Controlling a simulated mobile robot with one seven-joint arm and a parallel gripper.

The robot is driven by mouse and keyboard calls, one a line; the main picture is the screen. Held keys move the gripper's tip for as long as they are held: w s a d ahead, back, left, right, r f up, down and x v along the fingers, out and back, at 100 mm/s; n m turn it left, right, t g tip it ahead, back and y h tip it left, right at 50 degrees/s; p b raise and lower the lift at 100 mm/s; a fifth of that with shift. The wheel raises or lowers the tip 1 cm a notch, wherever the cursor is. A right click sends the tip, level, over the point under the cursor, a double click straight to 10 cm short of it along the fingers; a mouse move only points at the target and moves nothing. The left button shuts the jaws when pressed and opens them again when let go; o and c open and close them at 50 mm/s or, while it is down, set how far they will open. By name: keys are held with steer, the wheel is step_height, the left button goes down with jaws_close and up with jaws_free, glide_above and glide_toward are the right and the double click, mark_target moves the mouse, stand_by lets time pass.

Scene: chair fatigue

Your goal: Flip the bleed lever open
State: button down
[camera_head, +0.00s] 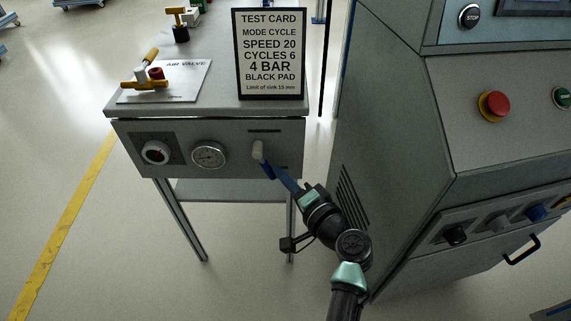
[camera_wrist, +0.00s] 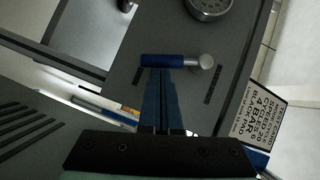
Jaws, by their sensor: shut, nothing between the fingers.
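The bleed lever has a pale metal pivot (camera_head: 258,150) and a blue handle (camera_head: 267,170). It sits on the right of the grey front panel of the bench, below a dark label strip. In the head view the handle points down and slightly right. In the wrist view the blue handle (camera_wrist: 163,61) lies across the picture, with its round metal pivot at the right end. My gripper (camera_head: 277,175) is shut and empty. In the wrist view my fingertips (camera_wrist: 160,73) are at the handle's side, about mid-length; I cannot tell whether they touch it.
Above stand a test card (camera_head: 270,55) and an air valve plate (camera_head: 190,88). A large grey machine cabinet (camera_head: 400,130) rises close on the right.

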steer(key=m+b, duration=0.1)
steer(key=a+f+m+t+y+b, duration=0.1)
steer(key=shift+a+f+b, duration=0.2)
steer(key=shift+f+b, duration=0.05)
steer(key=shift+b, duration=0.05)
steer(key=shift+a+b, duration=0.15)
steer(key=shift+b, duration=0.15)
steer(key=shift+a, duration=0.15)
